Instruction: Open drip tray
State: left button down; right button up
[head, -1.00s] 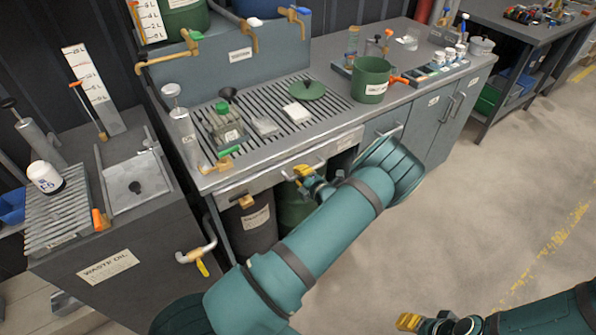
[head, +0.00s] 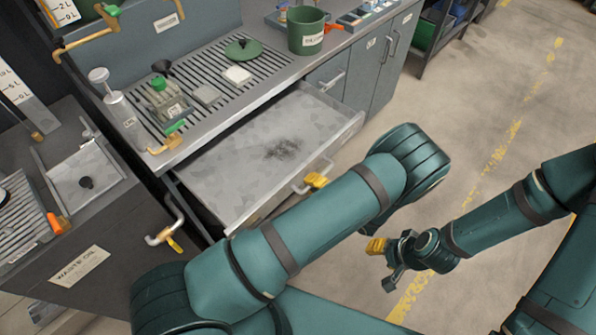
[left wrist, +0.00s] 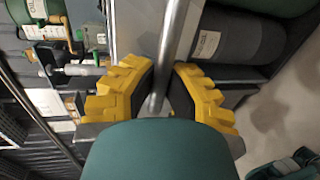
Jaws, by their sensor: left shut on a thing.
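The drip tray (head: 235,165) is a wide, shallow metal drawer, pulled well out from under the slatted worktop, with a dark stain inside. Its bar handle (head: 312,178) is on the front face. My left gripper (head: 316,181) is at this handle, its yellow fingertips showing just beyond my arm. In the left wrist view the yellow fingers (left wrist: 164,92) are closed around the metal bar (left wrist: 170,50). My right gripper (head: 380,247) hangs over the floor, away from the tray; its finger gap is not clear.
A green measuring cup (head: 306,35), a small green-capped container (head: 162,95) and a funnel stand on the worktop. The waste oil cabinet (head: 60,250) with its tap (head: 165,232) is left of the drawer. Open floor (head: 480,110) lies to the right.

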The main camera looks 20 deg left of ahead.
pick_arm(q)
jog(key=shift+s+d, duration=0.25)
jog(key=shift+d, duration=0.35)
jog(key=c, duration=1)
grip_release()
notch_tip(320, 180, up, 10)
